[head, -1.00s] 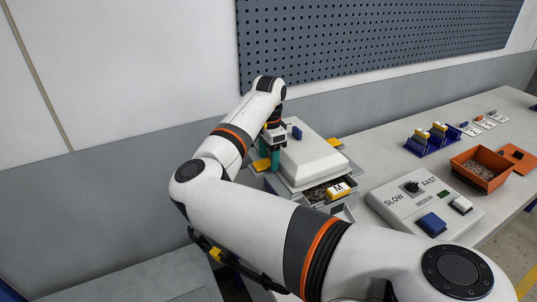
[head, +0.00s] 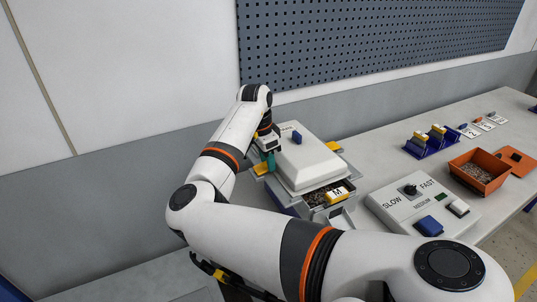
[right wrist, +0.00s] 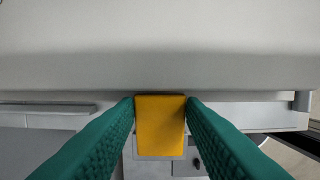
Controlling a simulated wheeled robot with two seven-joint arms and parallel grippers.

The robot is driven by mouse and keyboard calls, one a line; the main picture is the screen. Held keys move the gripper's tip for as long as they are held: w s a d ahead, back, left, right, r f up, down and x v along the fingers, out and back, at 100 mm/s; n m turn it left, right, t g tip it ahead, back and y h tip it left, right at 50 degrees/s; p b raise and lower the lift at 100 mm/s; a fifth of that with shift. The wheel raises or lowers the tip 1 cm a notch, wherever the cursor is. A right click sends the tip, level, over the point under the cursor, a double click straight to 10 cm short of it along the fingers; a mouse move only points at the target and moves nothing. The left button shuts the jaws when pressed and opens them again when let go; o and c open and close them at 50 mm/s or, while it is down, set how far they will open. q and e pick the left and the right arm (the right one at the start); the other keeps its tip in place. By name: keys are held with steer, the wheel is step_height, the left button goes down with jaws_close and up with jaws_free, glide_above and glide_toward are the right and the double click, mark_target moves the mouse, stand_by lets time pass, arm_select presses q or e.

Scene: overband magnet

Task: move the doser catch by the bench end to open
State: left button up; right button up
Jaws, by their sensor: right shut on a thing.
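The doser is a grey box with a pale lid (head: 308,163), standing on the bench. A yellow doser catch (head: 261,168) sticks out at its left side, towards the bench end. My right gripper (head: 268,161) reaches down over this side. In the right wrist view, its two green fingers (right wrist: 160,115) are shut on the yellow catch (right wrist: 160,125), one on each side. The lid edge lies just beyond it. The head view hides part of the catch behind the fingers. My left gripper is not in view.
Another yellow catch (head: 333,147) sits on the doser's far side. A tray with a yellow M block (head: 338,194) is at its front. A SLOW–FAST control panel (head: 411,206), an orange bin (head: 480,171) and a blue rack (head: 431,146) stand to the right. A pegboard (head: 380,35) hangs behind.

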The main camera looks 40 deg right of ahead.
mark_target(255, 170)
steer(key=shift+a+r+g+h+p, duration=0.35)
steer(key=shift+h+p, duration=0.3)
steer(key=shift+h, duration=0.15)
steer(key=shift+w+a+h, duration=0.1)
steer(key=shift+a+h, duration=0.05)
steer(key=shift+h, duration=0.35)
steer(key=shift+w+a+g+h, duration=0.1)
steer(key=shift+a+g+h, duration=0.2)
steer(key=shift+h, duration=0.5)
steer(key=shift+w+a+r+g+h+b, duration=0.1)
steer(key=shift+a+g+h+b, duration=0.15)
steer(key=shift+h, duration=0.35)
steer(key=shift+w+a+g+h+b, duration=0.15)
steer(key=shift+h+b, duration=0.1)
steer(key=shift+h, duration=0.35)
arm_select(q)
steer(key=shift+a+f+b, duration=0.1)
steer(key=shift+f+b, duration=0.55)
steer(key=shift+b, duration=0.55)
arm_select(e)
steer(key=shift+w+a+r+g+h, duration=0.15)
steer(key=shift+a+g+h, duration=0.3)
steer(key=shift+h, duration=0.75)
steer(key=shift+a, duration=0.1)
steer(key=shift+r, duration=0.1)
steer(key=o, duration=1)
